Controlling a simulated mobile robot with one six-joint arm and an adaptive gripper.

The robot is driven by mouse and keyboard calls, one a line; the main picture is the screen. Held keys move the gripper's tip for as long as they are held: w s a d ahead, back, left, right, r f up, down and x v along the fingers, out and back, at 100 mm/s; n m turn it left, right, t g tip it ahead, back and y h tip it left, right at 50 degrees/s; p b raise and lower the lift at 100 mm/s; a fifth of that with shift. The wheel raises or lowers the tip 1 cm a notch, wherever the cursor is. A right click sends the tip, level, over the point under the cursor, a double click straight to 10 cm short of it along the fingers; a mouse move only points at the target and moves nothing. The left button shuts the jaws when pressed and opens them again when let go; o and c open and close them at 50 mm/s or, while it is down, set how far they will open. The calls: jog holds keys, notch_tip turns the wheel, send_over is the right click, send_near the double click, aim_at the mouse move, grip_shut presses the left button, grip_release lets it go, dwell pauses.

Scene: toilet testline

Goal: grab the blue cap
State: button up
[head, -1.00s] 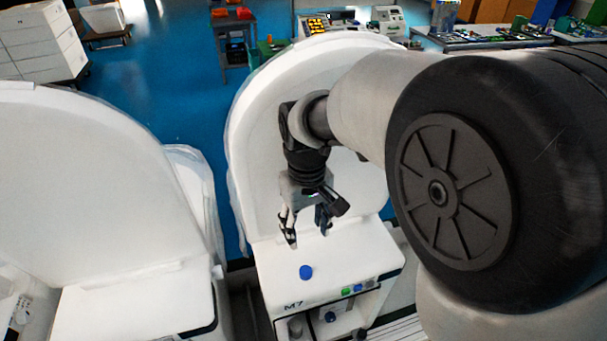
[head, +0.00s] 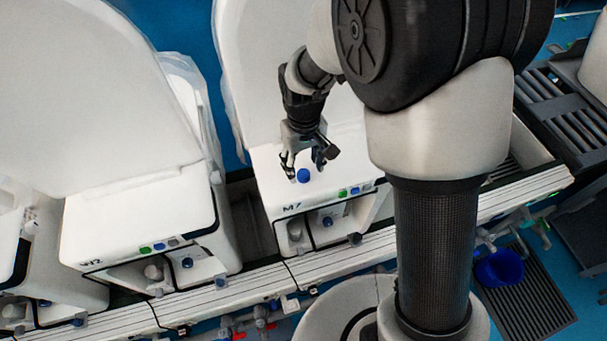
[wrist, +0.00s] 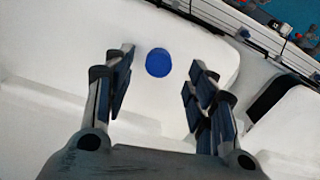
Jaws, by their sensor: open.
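The blue cap (head: 303,175) is a small round piece on the white top of the unit marked M7 (head: 268,188). My gripper (head: 304,172) is above the unit top, with its fingers apart on either side of the cap in the head view. In the wrist view the cap (wrist: 158,62) lies between and just beyond the open fingertips (wrist: 160,72), closer to the left finger. The jaws are empty. I cannot tell the exact height of the fingertips above the white top.
A tall white panel (head: 262,70) rises behind the M7 top. A similar white unit (head: 120,225) stands to the left, past a dark gap. Coloured buttons (head: 355,191) line M7's front edge. A blue bucket (head: 499,268) stands on the floor at right.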

aim_at(303, 174)
notch_tip(303, 174, down, 3)
jog(key=shift+w+f+b, duration=0.15)
jog(key=shift+f+b, duration=0.05)
jog(key=shift+b, duration=0.1)
jog(key=shift+c, duration=0.5)
jog(key=c, duration=0.7)
jog(key=shift+r, duration=0.1)
